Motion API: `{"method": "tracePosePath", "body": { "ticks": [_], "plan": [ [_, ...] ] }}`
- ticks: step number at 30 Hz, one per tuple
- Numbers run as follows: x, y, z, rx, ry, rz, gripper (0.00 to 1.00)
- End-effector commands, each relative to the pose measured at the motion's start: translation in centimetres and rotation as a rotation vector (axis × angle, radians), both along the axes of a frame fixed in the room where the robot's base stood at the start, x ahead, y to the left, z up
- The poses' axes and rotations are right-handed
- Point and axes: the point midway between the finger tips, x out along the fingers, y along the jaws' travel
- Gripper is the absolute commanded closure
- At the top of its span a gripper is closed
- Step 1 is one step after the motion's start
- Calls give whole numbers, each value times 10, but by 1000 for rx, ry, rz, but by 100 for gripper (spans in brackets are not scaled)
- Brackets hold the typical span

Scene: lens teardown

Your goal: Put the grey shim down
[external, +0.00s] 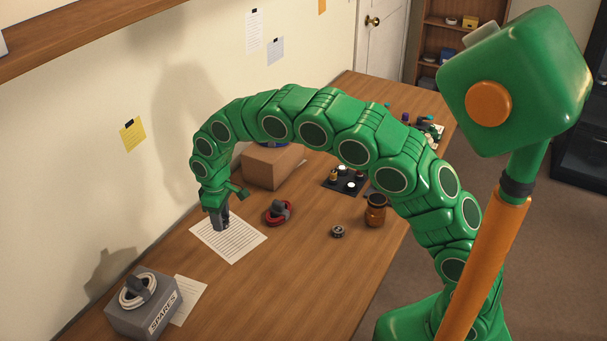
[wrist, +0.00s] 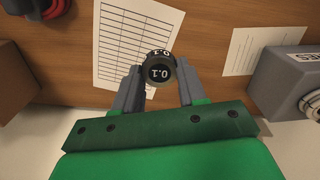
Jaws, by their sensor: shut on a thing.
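My gripper (wrist: 158,85) is shut on a small dark round piece marked 0.1 (wrist: 159,68), which looks like the grey shim. It sits between the two grey fingertips in the wrist view. In the external view my gripper (external: 219,219) points down over the lined paper sheet (external: 236,243), and the shim is hidden or too small to make out there. The sheet also shows in the wrist view (wrist: 125,50), behind the shim. I cannot tell whether the shim touches the paper.
A grey SPARES box (external: 148,310) with a coiled ring stands at the lower left, beside another paper (external: 187,298). A red-and-dark item (external: 279,213), a small round part (external: 337,232), a brown jar (external: 375,212) and a cardboard box (external: 270,168) stand nearby. The front wood is clear.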

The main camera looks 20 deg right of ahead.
Motion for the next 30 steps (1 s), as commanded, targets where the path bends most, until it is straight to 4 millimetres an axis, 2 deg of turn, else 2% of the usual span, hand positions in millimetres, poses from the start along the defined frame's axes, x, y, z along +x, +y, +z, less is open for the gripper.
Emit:
{"method": "tracePosePath", "body": {
  "ticks": [10, 18, 30],
  "plan": [
    [27, 25, -16, 3, -3, 1, 89],
    [40, 38, -43, 1, 0, 0, 89],
    [57, 53, -68, 1, 0, 0, 89]
  ]
}}
